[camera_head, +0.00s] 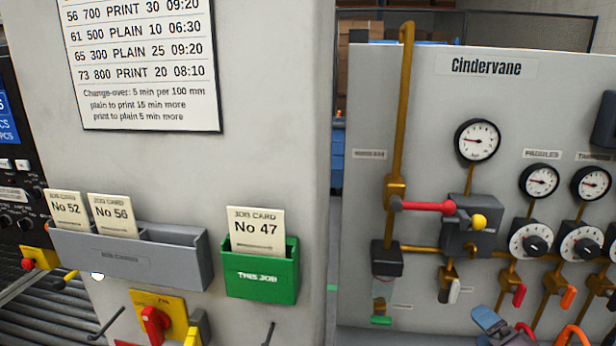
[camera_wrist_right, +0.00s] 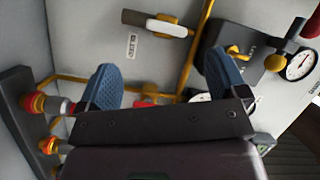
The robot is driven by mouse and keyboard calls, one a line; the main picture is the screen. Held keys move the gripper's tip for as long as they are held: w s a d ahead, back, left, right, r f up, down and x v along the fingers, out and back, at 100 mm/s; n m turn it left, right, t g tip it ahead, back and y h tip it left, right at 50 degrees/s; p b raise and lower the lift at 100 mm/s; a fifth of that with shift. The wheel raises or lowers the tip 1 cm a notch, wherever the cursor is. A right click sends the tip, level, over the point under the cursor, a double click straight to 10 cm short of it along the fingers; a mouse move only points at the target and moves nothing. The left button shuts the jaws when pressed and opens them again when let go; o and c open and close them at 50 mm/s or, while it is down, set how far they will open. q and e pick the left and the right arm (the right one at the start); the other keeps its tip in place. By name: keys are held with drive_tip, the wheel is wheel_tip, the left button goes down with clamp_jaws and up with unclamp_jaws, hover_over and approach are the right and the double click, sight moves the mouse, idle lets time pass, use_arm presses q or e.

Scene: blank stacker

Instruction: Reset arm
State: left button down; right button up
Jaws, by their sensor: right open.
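My right gripper (camera_head: 490,322) shows at the bottom right of the head view, low in front of the Cindervane panel (camera_head: 375,120). Only part of it is in that frame, with a blue finger pad visible. In the right wrist view the two blue-padded fingers of my right gripper (camera_wrist_right: 164,82) stand wide apart. Nothing is held between them. A valve with a white handle (camera_wrist_right: 157,24) lies beyond the fingertips in that view. My left gripper and arm are not in view.
The panel carries brass pipes (camera_head: 397,130), gauges (camera_head: 477,142), a red lever (camera_head: 430,206) and small valve handles. On the left, a grey card rack (camera_head: 180,265) holds two cards. A green holder (camera_head: 262,282) holds card No 47 (camera_head: 255,226). A red rotary switch (camera_head: 154,323) sits below.

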drive_tip(key=s+a+f+n+g+h, duration=0.1)
drive_tip(key=s+a+f+n+g, duration=0.1)
drive_tip(key=s+a+f+n, duration=0.3)
drive_tip(key=s+a+f+n+g+h, duration=0.2)
drive_tip(key=s+a+f+n, duration=0.4)
drive_tip(key=s+f, duration=0.7)
drive_tip(key=shift+s+a+n+g, duration=0.25)
drive_tip(key=shift+n+g, duration=0.45)
